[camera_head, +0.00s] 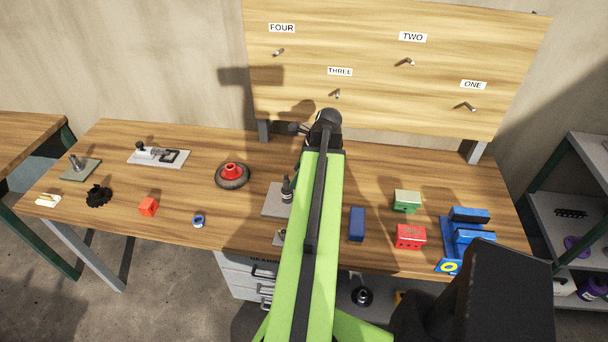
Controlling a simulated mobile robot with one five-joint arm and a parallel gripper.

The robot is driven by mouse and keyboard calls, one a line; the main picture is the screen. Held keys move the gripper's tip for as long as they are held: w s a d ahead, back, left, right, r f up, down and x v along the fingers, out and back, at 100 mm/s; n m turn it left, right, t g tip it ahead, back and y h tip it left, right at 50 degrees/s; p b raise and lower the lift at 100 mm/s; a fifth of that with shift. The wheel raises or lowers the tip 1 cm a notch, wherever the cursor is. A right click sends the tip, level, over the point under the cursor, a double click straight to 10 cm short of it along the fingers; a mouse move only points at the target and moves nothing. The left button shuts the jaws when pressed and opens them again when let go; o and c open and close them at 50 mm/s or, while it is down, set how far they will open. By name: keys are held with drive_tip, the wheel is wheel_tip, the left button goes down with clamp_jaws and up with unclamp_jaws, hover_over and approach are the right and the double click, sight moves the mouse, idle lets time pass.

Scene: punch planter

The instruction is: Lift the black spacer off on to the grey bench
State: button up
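A dark upright piece (287,188), possibly the black spacer, stands on a grey plate (272,203) at the middle of the bench, partly hidden by my green arm. A black lumpy thing (98,196) lies at the left; I cannot tell whether it is a spacer. The bench (330,243) has a wooden-looking top and grey legs. My gripper (299,129) is at the far end of my arm, in front of the pegboard's lower edge and beyond the dark piece. It is small and dark, and its fingers cannot be made out.
A pegboard (440,85) with labelled pegs stands behind. A black ring with a red centre (232,174), a clamp plate (158,157) and a plate with a post (80,168) are left. Blue (357,224), green (407,201) and red (410,237) blocks are right. The left-front bench has free room.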

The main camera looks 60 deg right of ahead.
sight(288, 190)
drive_tip(key=b+x, duration=0.7)
drive_tip(key=x, duration=0.2)
drive_tip(key=shift+f, duration=0.2)
drive_tip(key=shift+r, duration=0.1)
clamp_jaws()
drive_tip(key=shift+r+p, duration=6)
drive_tip(key=shift+p, duration=0.05)
